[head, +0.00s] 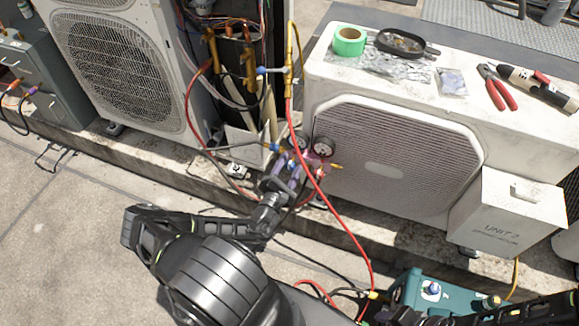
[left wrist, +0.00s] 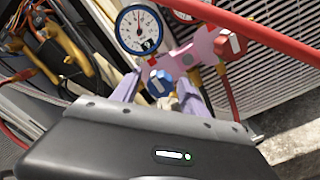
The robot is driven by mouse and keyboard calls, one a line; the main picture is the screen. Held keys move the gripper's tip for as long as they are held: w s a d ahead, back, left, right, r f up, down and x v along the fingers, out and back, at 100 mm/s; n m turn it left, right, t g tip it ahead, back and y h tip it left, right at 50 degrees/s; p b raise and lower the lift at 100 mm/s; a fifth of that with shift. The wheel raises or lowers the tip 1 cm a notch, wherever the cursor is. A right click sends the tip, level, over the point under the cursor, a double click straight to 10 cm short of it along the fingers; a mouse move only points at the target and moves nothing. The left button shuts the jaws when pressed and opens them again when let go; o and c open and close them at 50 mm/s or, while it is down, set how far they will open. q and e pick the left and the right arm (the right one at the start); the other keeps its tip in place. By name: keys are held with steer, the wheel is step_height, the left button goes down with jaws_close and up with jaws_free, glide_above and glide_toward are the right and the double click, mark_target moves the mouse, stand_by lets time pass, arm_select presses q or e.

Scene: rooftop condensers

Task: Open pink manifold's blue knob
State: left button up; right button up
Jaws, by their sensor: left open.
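The pink manifold (head: 317,161) hangs by the lower left corner of the right condenser unit. The pink body also shows in the left wrist view (left wrist: 198,52), with a blue-rimmed gauge (left wrist: 139,30) and a red-rimmed gauge (left wrist: 196,9) above it. Its blue knob (left wrist: 160,83) has a white bar across its face. The red knob (left wrist: 230,45) sits to its right. My left gripper (head: 286,170) is open at the manifold; its two lilac fingers (left wrist: 160,88) stand on either side of the blue knob. Contact cannot be told. My right gripper is not clearly visible.
A red hose (head: 340,222) loops down in front of the right condenser (head: 400,165). Tape (head: 349,41), a black pan (head: 403,44) and pliers (head: 495,88) lie on its top. A metal box (head: 510,215) stands at right. A teal machine (head: 432,292) sits below.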

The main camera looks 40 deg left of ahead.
arm_select(q)
steer(key=shift+c, duration=0.3)
jaws_close()
stand_by(0.3)
